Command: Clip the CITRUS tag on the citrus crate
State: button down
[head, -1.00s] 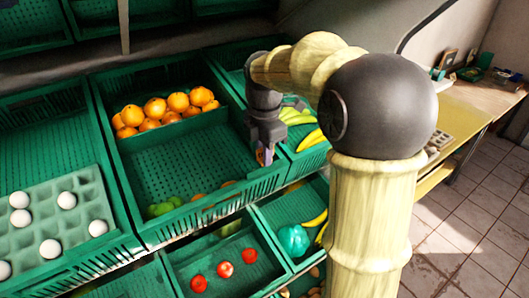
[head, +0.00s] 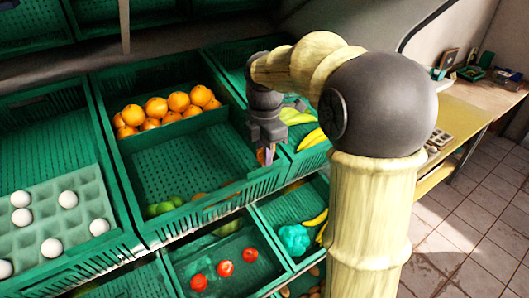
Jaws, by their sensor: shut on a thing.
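The citrus crate (head: 107,130) is a large green crate with several oranges (head: 165,106) in its back compartment. Several green fruits and a few brownish ones lie along its front part. My gripper (head: 266,157) points down over the crate's front right corner. It is shut on a small thin piece with orange and purple colours, seemingly the CITRUS tag (head: 265,155). No lettering can be read on it. The fingers hide part of the tag, and I cannot tell whether it touches the crate's rim.
An egg tray (head: 35,227) with several white eggs lies in the left crate. Bananas (head: 309,138) lie in the crate behind my arm. Lower crates hold tomatoes (head: 225,268) and a teal item (head: 293,239). A yellow bench (head: 468,118) stands at the right.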

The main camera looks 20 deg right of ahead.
jog(key=shift+w+f, duration=0.1)
jog(key=shift+f, duration=0.35)
dwell(0.4)
jog(key=shift+s+b, duration=0.2)
jog(key=shift+b, duration=0.1)
jog(key=shift+w+f+b, duration=0.1)
jog(key=shift+f+b, duration=0.2)
jog(key=shift+f, duration=0.35)
dwell(1.0)
jog(key=shift+f, duration=0.15)
dwell(1.0)
jog(key=c, duration=0.9)
grip_release()
jog(key=shift+c, duration=0.2)
jog(key=shift+r+p, duration=3.1)
jog(key=shift+r, duration=0.05)
